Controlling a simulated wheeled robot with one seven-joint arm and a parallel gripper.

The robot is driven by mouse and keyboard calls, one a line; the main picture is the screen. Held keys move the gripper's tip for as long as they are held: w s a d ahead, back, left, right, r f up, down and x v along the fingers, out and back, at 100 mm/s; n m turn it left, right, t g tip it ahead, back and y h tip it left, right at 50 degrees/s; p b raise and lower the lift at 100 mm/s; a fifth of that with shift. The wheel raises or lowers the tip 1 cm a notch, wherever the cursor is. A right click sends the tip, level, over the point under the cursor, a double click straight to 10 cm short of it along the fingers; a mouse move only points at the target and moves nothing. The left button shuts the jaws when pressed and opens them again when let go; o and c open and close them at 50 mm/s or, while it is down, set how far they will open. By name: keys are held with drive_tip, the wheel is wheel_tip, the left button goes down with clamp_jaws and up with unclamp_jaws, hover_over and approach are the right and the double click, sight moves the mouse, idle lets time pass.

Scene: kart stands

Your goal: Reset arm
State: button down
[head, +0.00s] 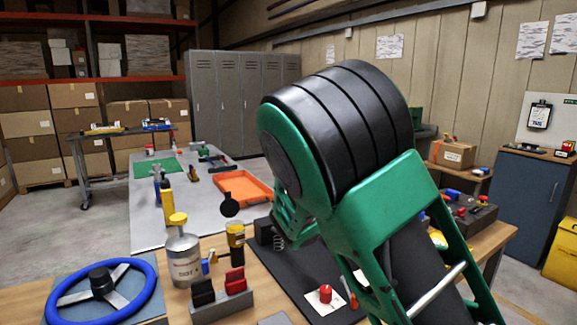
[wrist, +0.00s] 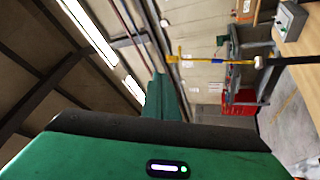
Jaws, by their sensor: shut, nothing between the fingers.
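My arm, green with black bands, fills the middle and right of the head view and rises above the workbench. My gripper does not show clearly in the head view. In the wrist view, my green and black wrist housing fills the bottom edge. Beyond it, my gripper (wrist: 160,85) stands as one narrow green shape, its fingers shut together with nothing held. The wrist view is turned sideways, with roof beams at left and floor at right.
A blue steering wheel (head: 103,291), a grey canister (head: 184,256) and a grey block (head: 222,303) with black and red parts stand on the bench at front left. An orange tray (head: 243,187) lies beyond. A blue cabinet (head: 533,200) stands at right.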

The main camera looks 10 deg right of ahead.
drive_tip(key=s+d+f+m+g+y, duration=0.1)
drive_tip(key=s+d+f+m+g, duration=0.25)
drive_tip(key=d+f, duration=0.35)
drive_tip(key=s+d+f+m+g+y, duration=0.1)
drive_tip(key=s+d+f+m+g, duration=0.1)
drive_tip(key=s+d+f+g, duration=0.45)
drive_tip(key=s+d+f+m+g+y, duration=0.2)
drive_tip(key=s+d+f+m+y, duration=0.15)
drive_tip(key=s+d+f, duration=0.35)
drive_tip(key=s+a+f+m+g+y, duration=0.1)
drive_tip(key=s+a+f+y, duration=0.2)
drive_tip(key=s, duration=0.3)
drive_tip(key=s+a+f+m+g+y, duration=0.1)
drive_tip(key=s+a+f+y, duration=0.25)
drive_tip(key=s, duration=0.25)
drive_tip(key=s+a+g+y, duration=0.1)
drive_tip(key=s+a+y, duration=0.3)
drive_tip(key=s+a, duration=0.7)
drive_tip(key=shift+s+y, duration=0.4)
drive_tip(key=shift+s, duration=0.55)
drive_tip(key=shift+r, duration=0.1)
